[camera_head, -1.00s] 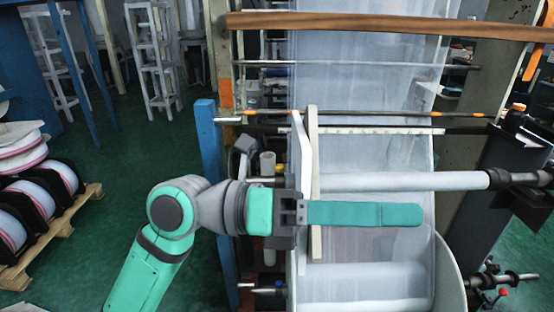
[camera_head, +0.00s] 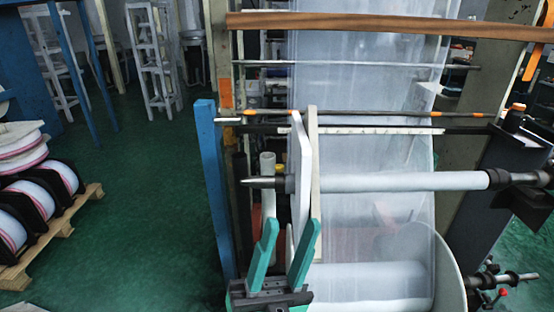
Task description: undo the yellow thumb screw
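My gripper (camera_head: 290,226) is at the bottom centre, with two teal fingers pointing up and spread apart. It is open, with nothing seen between the fingers. It appears below the roller's left end in the picture, in front of two upright pale plates (camera_head: 303,165). My gripper body hides what lies behind it at the bottom.
A blue post (camera_head: 213,180) stands left of the roller's end. A clear film sheet (camera_head: 365,85) hangs behind the roller, with a brown bar (camera_head: 400,25) across the top. A pallet (camera_head: 55,232) with reels is at left. Green floor (camera_head: 140,200) between is clear.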

